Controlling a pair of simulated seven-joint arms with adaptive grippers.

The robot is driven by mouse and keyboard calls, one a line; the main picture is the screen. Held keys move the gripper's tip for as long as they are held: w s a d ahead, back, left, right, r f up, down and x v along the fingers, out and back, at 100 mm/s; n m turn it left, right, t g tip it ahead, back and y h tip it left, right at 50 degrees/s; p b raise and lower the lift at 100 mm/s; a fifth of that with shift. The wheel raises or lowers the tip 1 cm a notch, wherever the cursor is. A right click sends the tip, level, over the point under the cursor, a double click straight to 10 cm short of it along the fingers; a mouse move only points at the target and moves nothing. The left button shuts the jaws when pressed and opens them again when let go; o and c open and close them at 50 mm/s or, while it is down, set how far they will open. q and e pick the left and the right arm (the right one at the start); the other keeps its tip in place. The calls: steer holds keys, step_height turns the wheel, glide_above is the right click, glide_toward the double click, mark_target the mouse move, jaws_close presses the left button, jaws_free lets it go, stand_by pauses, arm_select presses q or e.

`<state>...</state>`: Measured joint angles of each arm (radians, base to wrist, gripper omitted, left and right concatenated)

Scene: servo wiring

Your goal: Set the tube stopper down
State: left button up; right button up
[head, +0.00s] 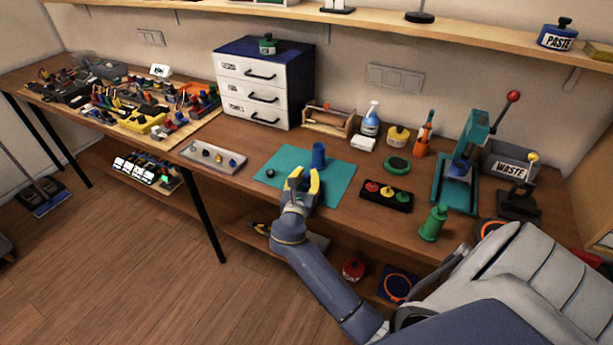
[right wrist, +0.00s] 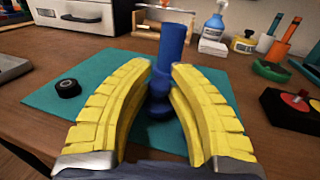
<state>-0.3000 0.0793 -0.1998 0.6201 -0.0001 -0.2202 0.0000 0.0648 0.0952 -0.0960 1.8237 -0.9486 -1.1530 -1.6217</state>
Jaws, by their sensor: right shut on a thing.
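My right gripper (head: 304,176) is over the teal mat (head: 335,185) on the workbench. In the right wrist view its yellow fingers (right wrist: 155,75) close around a blue tube-shaped piece (right wrist: 172,45), seemingly the tube stopper. The piece is about upright, with a wide cylinder on top and a narrower, ringed lower part between the fingers. It also shows in the head view (head: 318,153), just beyond the fingertips. I cannot tell whether its lower end touches the mat. My left gripper is out of view.
A small black ring-like part (right wrist: 67,88) lies on the mat's left side. A grey tray (head: 213,157) with several small parts is farther left. A black block with coloured buttons (head: 386,195) and a green ring (head: 397,164) stand right. Much of the mat is bare.

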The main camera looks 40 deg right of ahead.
steer(key=shift+f, duration=0.1)
steer(key=o, duration=0.8)
